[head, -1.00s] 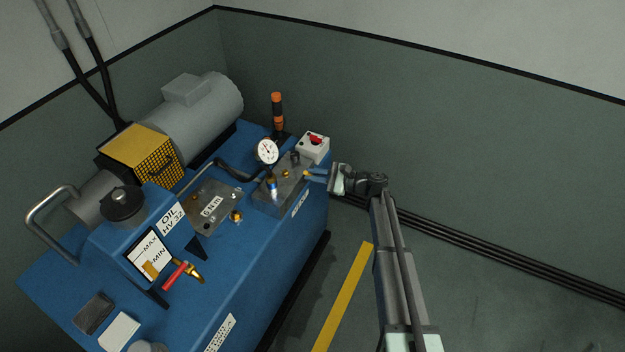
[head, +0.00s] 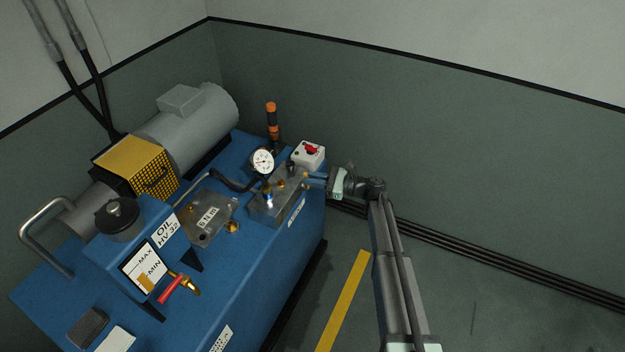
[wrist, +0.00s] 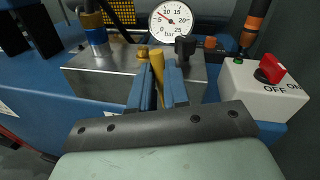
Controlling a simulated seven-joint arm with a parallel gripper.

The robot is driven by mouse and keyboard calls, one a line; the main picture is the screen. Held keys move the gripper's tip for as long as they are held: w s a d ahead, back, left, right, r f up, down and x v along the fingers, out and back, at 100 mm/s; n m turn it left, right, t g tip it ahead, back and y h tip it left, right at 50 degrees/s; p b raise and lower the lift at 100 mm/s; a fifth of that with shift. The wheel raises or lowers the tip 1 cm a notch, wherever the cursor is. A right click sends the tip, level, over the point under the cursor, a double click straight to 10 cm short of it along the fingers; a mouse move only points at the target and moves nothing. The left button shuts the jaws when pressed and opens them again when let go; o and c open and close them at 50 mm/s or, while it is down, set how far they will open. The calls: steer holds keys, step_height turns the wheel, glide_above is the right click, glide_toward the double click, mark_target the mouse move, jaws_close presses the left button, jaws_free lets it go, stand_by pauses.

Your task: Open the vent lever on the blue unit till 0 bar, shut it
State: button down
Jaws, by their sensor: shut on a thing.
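The vent lever (wrist: 157,66) is a small yellow handle by a brass fitting on the metal valve block (wrist: 110,75) of the blue unit (head: 262,262). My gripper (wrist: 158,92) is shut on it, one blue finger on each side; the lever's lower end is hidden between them. In the head view my gripper (head: 312,180) reaches the block's right end. The round white pressure gauge (wrist: 171,20), marked in bar, stands behind the block. Its needle points up and left, roughly between 5 and 10; the exact reading is unclear.
A black knob (wrist: 185,47) stands just right of the lever. A white switch box (wrist: 262,90) with a red knob is close on the right. A blue-collared fitting (wrist: 95,35) rises on the left.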

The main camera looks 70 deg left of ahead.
steer(key=c, duration=1.1)
jaws_free()
steer(key=v, duration=1.3)
steer(key=shift+w+d, duration=0.25)
steer(key=shift+w, duration=0.05)
